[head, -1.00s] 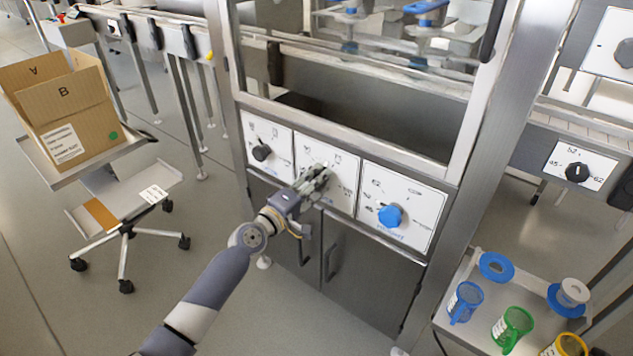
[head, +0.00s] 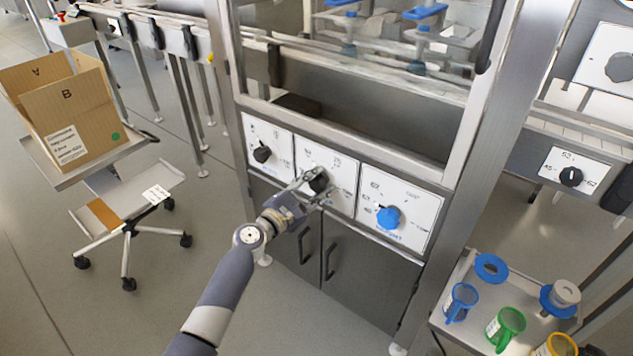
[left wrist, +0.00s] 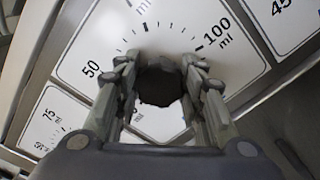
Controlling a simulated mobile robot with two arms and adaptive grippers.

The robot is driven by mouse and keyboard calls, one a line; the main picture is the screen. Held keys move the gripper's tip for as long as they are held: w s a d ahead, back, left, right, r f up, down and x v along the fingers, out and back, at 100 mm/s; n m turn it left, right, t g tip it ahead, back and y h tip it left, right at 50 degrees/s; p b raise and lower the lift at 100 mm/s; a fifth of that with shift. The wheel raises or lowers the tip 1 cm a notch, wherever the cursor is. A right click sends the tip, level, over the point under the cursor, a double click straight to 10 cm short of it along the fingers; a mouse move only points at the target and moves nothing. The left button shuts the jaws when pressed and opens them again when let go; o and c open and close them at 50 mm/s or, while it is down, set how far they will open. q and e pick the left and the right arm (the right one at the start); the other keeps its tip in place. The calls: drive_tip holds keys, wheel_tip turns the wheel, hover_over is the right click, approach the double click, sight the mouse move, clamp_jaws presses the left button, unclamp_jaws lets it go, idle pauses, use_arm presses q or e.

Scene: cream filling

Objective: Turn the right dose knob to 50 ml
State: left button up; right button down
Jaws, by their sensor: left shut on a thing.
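The middle panel (head: 337,205) on the machine front carries a black dose knob (head: 317,183). In the left wrist view this knob (left wrist: 160,82) sits between my fingers, in front of a white dial (left wrist: 165,25) marked 50 ml at left and 100 ml at right. My left gripper (head: 310,188) is shut on this knob, one finger on each side; it also shows in the left wrist view (left wrist: 160,68). I cannot tell where the knob's pointer stands. Another black knob (head: 262,154) is on the left panel. My right gripper is not in view.
A blue knob (head: 388,217) is on the panel to the right. Cabinet doors with dark handles (head: 329,262) lie below the panels. A cart (head: 455,325) with coloured cups stands at lower right. A trolley with an open cardboard box (head: 75,125) stands at left.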

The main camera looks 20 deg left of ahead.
use_arm(q)
drive_tip(key=shift+n, duration=0.6)
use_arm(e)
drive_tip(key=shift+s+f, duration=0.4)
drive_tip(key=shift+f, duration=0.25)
use_arm(q)
drive_tip(key=o, duration=1.1)
drive_tip(key=shift+s+a, duration=0.1)
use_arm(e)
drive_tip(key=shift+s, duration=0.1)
use_arm(q)
drive_tip(key=v, duration=1.1)
drive_tip(key=shift+s+a, duration=0.1)
drive_tip(key=shift+s, duration=0.3)
